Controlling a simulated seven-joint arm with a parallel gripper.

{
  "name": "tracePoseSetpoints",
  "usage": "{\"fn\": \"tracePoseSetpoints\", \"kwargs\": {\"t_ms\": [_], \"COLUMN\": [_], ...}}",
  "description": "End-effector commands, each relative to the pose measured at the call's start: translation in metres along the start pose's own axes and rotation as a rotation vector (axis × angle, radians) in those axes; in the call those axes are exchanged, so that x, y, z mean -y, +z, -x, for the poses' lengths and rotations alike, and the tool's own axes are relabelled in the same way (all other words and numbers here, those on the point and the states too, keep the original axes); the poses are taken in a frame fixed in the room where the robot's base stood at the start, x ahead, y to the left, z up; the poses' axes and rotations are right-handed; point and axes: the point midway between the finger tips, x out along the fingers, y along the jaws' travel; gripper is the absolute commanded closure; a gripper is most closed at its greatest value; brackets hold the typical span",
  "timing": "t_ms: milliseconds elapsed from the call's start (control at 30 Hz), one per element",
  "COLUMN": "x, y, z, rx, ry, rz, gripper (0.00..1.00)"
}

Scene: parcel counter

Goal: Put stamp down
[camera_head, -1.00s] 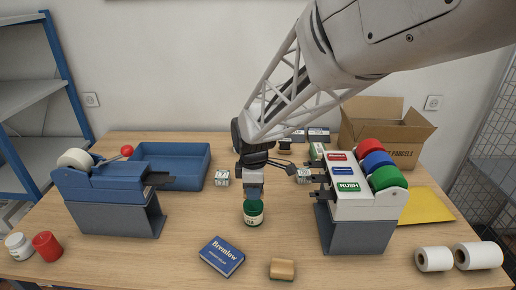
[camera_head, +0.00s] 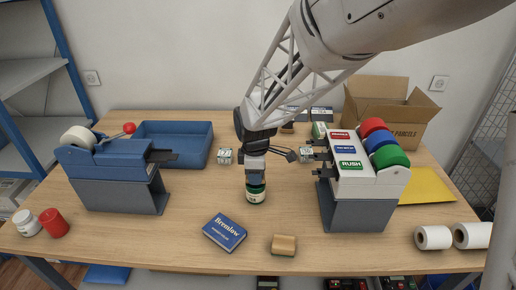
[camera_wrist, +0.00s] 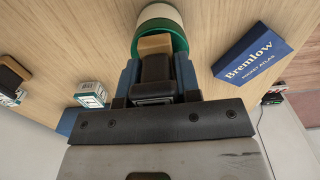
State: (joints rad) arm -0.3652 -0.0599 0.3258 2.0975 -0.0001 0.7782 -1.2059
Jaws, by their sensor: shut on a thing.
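My gripper (camera_head: 255,181) points straight down near the middle of the counter. In the wrist view its two blue-grey fingers (camera_wrist: 158,82) are shut on the stamp (camera_wrist: 155,68), a dark block with a tan wooden part (camera_wrist: 155,43) at its far end. A green and white round jar (camera_head: 256,196) stands in line below the fingertips. In the wrist view the jar (camera_wrist: 160,18) is partly hidden behind the stamp. I cannot tell whether the stamp touches it. In the head view the fingers hide most of the stamp.
A blue book (camera_head: 225,232) and a tan block (camera_head: 284,245) lie in front. A blue dispenser (camera_head: 115,180) and blue tray (camera_head: 178,143) are left. A label dispenser (camera_head: 358,195) with coloured rolls is close on the right. Small boxes (camera_head: 225,156) stand behind. Bare counter lies left of the jar.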

Motion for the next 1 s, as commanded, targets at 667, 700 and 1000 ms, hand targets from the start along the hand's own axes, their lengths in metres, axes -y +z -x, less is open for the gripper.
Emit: {"fn": "tracePoseSetpoints", "kwargs": {"t_ms": [667, 700, 1000], "x": [0.0000, 0.0000, -0.0002], "y": [0.0000, 0.0000, -0.0001], "z": [-0.0025, -0.0024, 0.0022], "rx": [0.000, 0.000, 0.000], "ry": [0.000, 0.000, 0.001], "rz": [0.000, 0.000, 0.000], "gripper": [0.44, 0.44, 0.44]}}
